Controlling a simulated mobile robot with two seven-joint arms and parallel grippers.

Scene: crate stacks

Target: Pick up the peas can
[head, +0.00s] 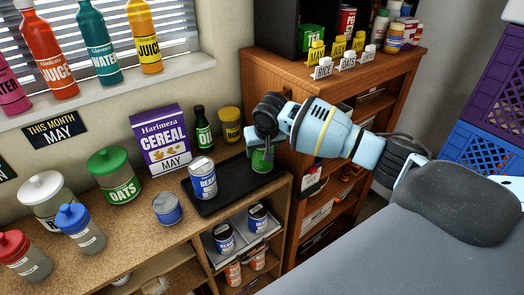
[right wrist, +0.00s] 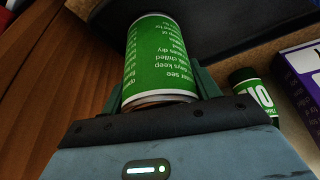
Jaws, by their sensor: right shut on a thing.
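The peas can is a green can (head: 262,161) at the right end of a black tray (head: 222,200) on the wooden counter. My right gripper (head: 263,142) comes from the right and is shut on it, covering its upper part. In the right wrist view the green can (right wrist: 158,55) sits between the fingers, with white small print facing the camera. I cannot tell whether its base touches the tray. A blue beans can (head: 203,180) stands on the same tray, left of the green can. My left gripper is not in view.
A purple cereal box (head: 161,142), a dark oil bottle (head: 203,130) and a yellow can (head: 230,125) stand behind the tray. A brown shelf cabinet (head: 275,75) rises close on the right. Jars and a blue can (head: 167,209) stand left of the tray.

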